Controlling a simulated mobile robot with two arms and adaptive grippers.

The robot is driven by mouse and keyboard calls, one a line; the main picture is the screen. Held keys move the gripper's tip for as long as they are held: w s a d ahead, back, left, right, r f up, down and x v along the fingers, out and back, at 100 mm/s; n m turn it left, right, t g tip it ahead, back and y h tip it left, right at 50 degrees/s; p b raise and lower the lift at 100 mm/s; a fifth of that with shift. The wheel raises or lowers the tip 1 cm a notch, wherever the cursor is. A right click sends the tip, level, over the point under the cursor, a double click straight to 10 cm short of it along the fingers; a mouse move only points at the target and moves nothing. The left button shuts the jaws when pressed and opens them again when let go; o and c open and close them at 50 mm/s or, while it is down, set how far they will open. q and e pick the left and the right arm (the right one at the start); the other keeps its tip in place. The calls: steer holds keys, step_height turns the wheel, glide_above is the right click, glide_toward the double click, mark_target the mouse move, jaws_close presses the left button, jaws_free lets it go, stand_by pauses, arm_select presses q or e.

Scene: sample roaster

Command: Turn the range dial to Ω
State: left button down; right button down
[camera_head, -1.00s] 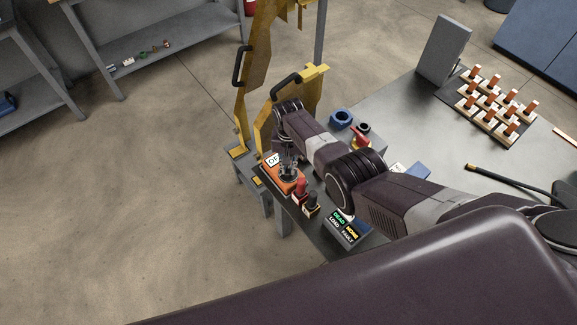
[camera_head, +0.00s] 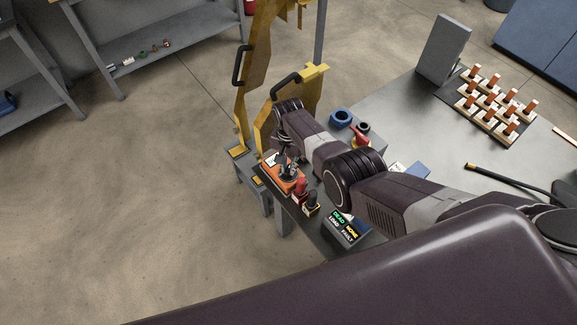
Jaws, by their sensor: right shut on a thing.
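The orange meter (camera_head: 270,177) lies near the left corner of the grey bench, with a small white display (camera_head: 270,160) at its far end. My right gripper (camera_head: 287,171) points down onto the meter's face and is shut on the range dial. The fingers and wrist cover the dial, so its pointer and the Ω mark cannot be made out. The display's text is not readable now. My left gripper is not in view.
Red and black plugs (camera_head: 300,189) stand right beside the meter. A small screen (camera_head: 343,227) reads DEAD, NONE, LOAD, FAULT. A yellow guard frame (camera_head: 262,125) with black handles rises behind. A rack of orange-topped pieces (camera_head: 490,108) and a black cable (camera_head: 510,181) lie farther right.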

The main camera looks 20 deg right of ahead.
mark_target(288, 168)
steer(key=c, duration=1.9)
jaws_free()
steer(key=shift+c, duration=0.2)
steer(key=shift+r, duration=0.8)
step_height(288, 168, up, 10)
steer(key=shift+r, duration=0.25)
